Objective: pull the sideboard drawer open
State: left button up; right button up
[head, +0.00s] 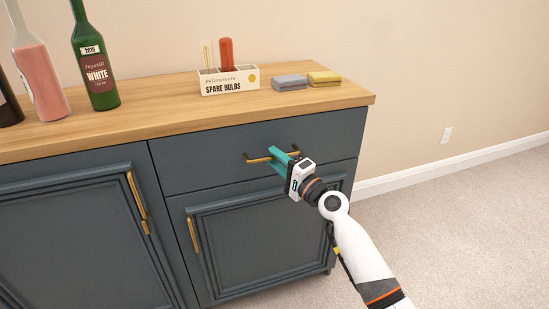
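The dark blue-grey sideboard has a wooden top and a wide drawer (205,165) at its upper right. The drawer front looks flush with the cabinet, so the drawer is shut. A brass bar handle (256,159) is on the drawer front. My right gripper (277,159) is at this handle, with its teal fingers reaching around the bar near its middle. The fingers hide part of the bar, and I cannot tell whether they press on it. My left gripper is out of view.
On the sideboard top (165,114) stand a green bottle (97,65), a pink bottle (42,82), a spare bulbs box (229,81), a grey sponge-like block (290,82) and a yellow one (324,79). Below are doors with brass handles. Carpet (460,220) at right is clear.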

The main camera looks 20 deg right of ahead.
jog(key=shift+w+a+r, duration=0.15)
jog(key=shift+w+a, duration=0.1)
jog(key=shift+w, duration=0.3)
grip_shut()
jog(key=shift+s, duration=0.1)
